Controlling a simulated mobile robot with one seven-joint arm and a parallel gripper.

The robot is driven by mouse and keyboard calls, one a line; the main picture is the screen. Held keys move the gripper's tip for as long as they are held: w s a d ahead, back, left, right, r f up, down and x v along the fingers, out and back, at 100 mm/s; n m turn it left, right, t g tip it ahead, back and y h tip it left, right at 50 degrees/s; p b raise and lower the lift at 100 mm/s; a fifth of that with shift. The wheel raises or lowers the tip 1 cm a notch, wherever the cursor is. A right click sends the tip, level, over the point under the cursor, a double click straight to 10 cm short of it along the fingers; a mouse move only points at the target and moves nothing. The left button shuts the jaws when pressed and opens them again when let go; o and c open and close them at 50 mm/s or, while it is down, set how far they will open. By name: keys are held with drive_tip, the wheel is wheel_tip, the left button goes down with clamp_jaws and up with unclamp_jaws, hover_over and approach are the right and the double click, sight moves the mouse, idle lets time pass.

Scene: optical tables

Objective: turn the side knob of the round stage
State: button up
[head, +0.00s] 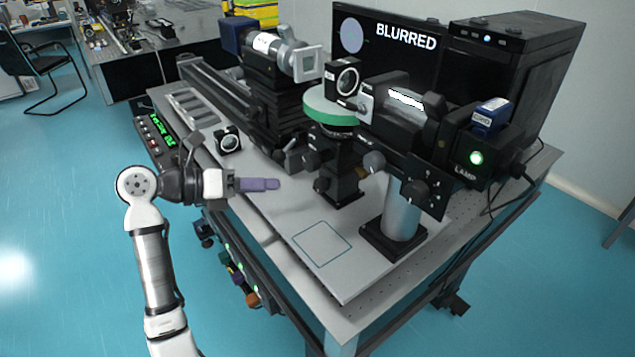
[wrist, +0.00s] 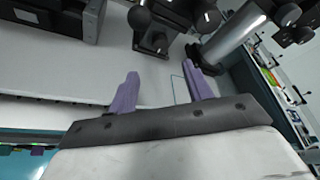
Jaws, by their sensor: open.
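The round stage (head: 328,110) has a green rim and sits on a black column in the middle of the optical table. I cannot tell which is the side knob. In the wrist view, round dark knobs (wrist: 140,18) show at the top edge, and the green rim is out of frame. My gripper (head: 274,184) has purple fingers and is left of the column, apart from the knobs. The wrist view shows its fingers (wrist: 162,85) spread, with nothing between them.
A silver pillar (head: 401,208) carries the lamp assembly right of the stage. A black monitor (head: 395,45) reading BLURRED stands behind. A small lens mount (head: 228,140) is at the left. The table front, with an outlined square (head: 321,244), is clear.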

sight(317, 185)
drive_tip(key=p+x, duration=0.3)
drive_tip(key=x, duration=0.8)
drive_tip(key=shift+d, duration=0.1)
drive_tip(key=c, duration=1)
drive_tip(key=shift+o, duration=0.2)
drive_tip(key=shift+b, duration=0.3)
drive_tip(key=shift+f+b, duration=0.15)
drive_tip(key=shift+b, duration=0.3)
drive_tip(key=shift+b, duration=0.4)
drive_tip(key=shift+r, duration=0.25)
